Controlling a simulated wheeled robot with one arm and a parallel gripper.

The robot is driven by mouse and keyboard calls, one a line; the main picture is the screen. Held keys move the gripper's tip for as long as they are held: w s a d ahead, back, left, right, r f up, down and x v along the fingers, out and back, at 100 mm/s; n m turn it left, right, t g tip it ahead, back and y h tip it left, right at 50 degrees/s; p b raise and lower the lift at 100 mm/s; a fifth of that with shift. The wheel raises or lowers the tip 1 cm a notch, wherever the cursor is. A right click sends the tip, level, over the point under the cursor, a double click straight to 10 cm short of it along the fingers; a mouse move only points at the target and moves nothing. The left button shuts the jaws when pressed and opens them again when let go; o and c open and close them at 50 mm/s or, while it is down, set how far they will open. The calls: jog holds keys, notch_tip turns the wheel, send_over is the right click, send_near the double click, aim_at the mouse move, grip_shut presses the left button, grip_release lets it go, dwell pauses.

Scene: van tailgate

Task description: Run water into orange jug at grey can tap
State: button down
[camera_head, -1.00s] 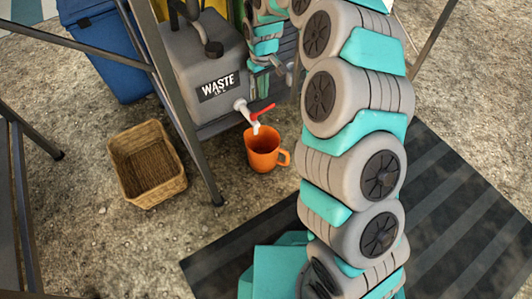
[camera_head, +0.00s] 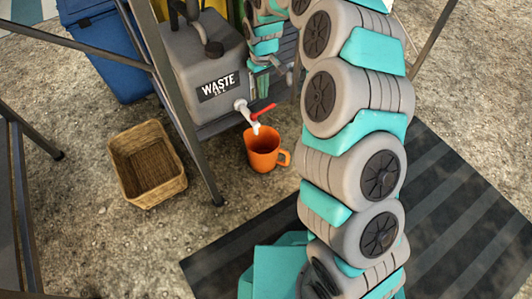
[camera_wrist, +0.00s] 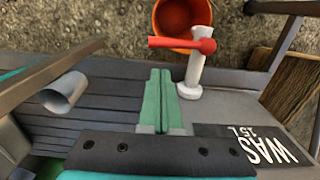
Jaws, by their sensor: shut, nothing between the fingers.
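The orange jug (camera_head: 263,157) stands upright on the ground below the tap of the grey can (camera_head: 212,70) labelled WASTE. The white tap (camera_head: 242,107) has a red lever (camera_head: 263,110), and its spout is over the jug's mouth. In the wrist view the jug (camera_wrist: 177,18) is beyond the white tap (camera_wrist: 195,72) and red lever (camera_wrist: 190,44). My gripper (camera_wrist: 160,72) has its green fingers together and empty, beside the tap and apart from it. No water stream shows; any water in the jug cannot be told.
A wicker basket (camera_head: 147,163) stands left of the jug, past a metal frame leg (camera_head: 205,165). A blue bin (camera_head: 105,50) is at upper left. A grey tube end (camera_wrist: 65,92) shows left of my gripper. A dark striped mat (camera_head: 440,200) lies at lower right.

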jog(key=shift+f, duration=0.15)
notch_tip(320, 180, down, 4)
dwell(0.9)
jog(key=shift+s, duration=0.1)
jog(key=shift+s+d, duration=1.65)
jog(key=shift+s, duration=1.65)
jog(key=shift+w+a+r+p, duration=0.1)
jog(key=shift+r+p, duration=0.25)
jog(key=shift+r, duration=0.85)
jog(key=shift+w+r+p, duration=0.1)
jog(key=shift+r+p, duration=0.25)
jog(key=shift+r, duration=0.85)
jog(key=shift+s, duration=0.15)
